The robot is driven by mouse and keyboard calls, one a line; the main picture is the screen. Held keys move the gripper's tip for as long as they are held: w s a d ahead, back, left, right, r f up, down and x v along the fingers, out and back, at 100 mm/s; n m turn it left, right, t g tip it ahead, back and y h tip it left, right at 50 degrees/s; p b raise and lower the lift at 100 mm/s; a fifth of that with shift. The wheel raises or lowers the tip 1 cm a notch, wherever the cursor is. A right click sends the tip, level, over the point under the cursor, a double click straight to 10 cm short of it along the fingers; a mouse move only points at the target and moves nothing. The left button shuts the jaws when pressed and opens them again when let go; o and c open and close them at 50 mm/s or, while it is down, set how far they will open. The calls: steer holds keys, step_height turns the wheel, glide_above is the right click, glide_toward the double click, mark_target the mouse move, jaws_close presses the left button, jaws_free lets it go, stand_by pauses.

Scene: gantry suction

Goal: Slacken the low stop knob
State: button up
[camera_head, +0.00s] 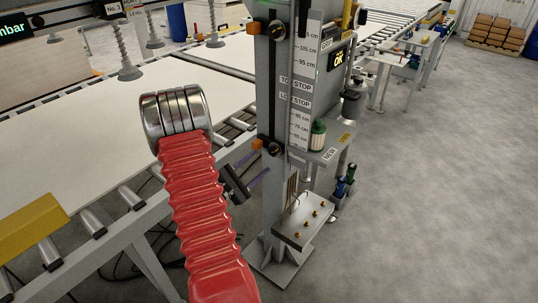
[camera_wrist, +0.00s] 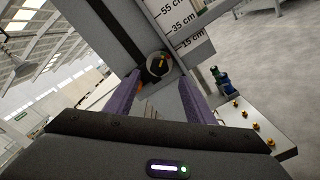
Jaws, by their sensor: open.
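The low stop knob (camera_head: 274,148) is a small dark round knob on the lower part of the grey column, beside an orange block and below the LOW STOP label (camera_head: 295,99). In the wrist view the round dark knob (camera_wrist: 157,66) shows a red and yellow mark on its face. My gripper (camera_head: 259,161) is open, its purple fingers pointing at the column near the knob. In the wrist view the fingers (camera_wrist: 158,78) stand on either side of the line to the knob, with nothing held. I cannot tell how much gap is left.
The upper stop knob (camera_head: 277,29) sits higher on the column. A shelf (camera_head: 333,137) with a green-topped bottle (camera_head: 317,135) juts out right. Below is a plate with brass pegs (camera_head: 305,222). The roller conveyor (camera_head: 95,222) lies left; open floor (camera_head: 440,190) is right.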

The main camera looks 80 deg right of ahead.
mark_target(271, 153)
steer(key=x, duration=0.7)
steer(key=shift+s, duration=0.1)
steer(key=shift+c, duration=0.5)
steer(key=c, duration=0.9)
steer(key=shift+d, duration=0.15)
steer(key=shift+c, duration=0.3)
